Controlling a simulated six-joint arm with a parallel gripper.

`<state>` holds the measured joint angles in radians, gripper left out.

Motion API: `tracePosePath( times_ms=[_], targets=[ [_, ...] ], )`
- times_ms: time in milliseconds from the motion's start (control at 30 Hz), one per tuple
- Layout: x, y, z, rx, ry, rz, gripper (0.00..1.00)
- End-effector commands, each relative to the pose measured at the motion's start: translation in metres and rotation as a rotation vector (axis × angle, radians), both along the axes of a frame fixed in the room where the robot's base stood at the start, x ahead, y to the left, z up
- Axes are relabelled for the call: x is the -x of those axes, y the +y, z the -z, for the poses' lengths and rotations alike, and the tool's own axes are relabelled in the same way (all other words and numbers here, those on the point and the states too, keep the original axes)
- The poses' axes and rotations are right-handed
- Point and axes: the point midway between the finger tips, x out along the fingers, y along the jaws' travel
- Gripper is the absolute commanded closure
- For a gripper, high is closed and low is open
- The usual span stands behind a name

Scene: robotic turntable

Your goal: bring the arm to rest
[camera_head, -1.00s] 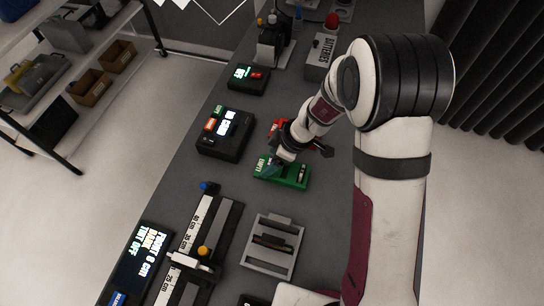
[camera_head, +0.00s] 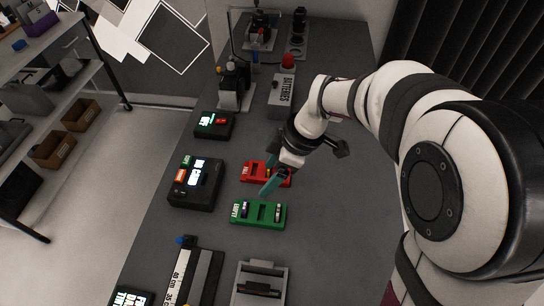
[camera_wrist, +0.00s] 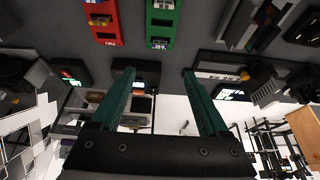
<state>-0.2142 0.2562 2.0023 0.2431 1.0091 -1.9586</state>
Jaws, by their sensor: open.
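My gripper (camera_head: 268,182) hangs above the table near the red and green battery trays, and nothing shows between its fingers. In the wrist view its two teal fingers (camera_wrist: 156,75) are spread wide apart. My arm reaches in from the right and is bent, not folded away. The green tray (camera_head: 262,222) lies just below the fingertips in the picture and has small cells in it. The red tray (camera_head: 286,181) lies behind it, partly hidden by the gripper. In the wrist view the red tray (camera_wrist: 101,22) and green tray (camera_wrist: 160,31) are at the top.
A black device with lit screens (camera_head: 194,196) stands left of the trays. A grey batteries box (camera_head: 281,97) with a red button stands behind. A ruler rail (camera_head: 198,280) and a grey holder (camera_head: 262,270) are in front. A shelf (camera_head: 60,110) stands at the left, across open floor.

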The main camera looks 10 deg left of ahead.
Motion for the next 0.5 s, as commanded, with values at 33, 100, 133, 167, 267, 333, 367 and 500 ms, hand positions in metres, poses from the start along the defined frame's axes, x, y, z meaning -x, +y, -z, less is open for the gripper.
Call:
tracePosePath(
  times_ms=[33,100,133,167,267,333,367,500],
  targets=[
    [0.0,-0.0002,-0.0005,0.0,0.0,0.0,0.22],
    [0.0,0.0,-0.0003,0.0,0.0,0.0,0.22],
    [0.0,0.0,-0.0002,0.0,0.0,0.0,0.22],
    [0.0,0.0,-0.0002,0.0,0.0,0.0,0.22],
    [-0.0001,0.0002,-0.0001,0.0,0.0,0.0,0.22],
    [-0.0001,0.0002,0.0,0.0,0.0,0.0,0.22],
    [-0.0001,0.0002,0.0,0.0,0.0,-0.001,0.22],
    [0.0039,-0.0034,-0.0037,0.003,0.015,0.041,0.22]
  ],
)
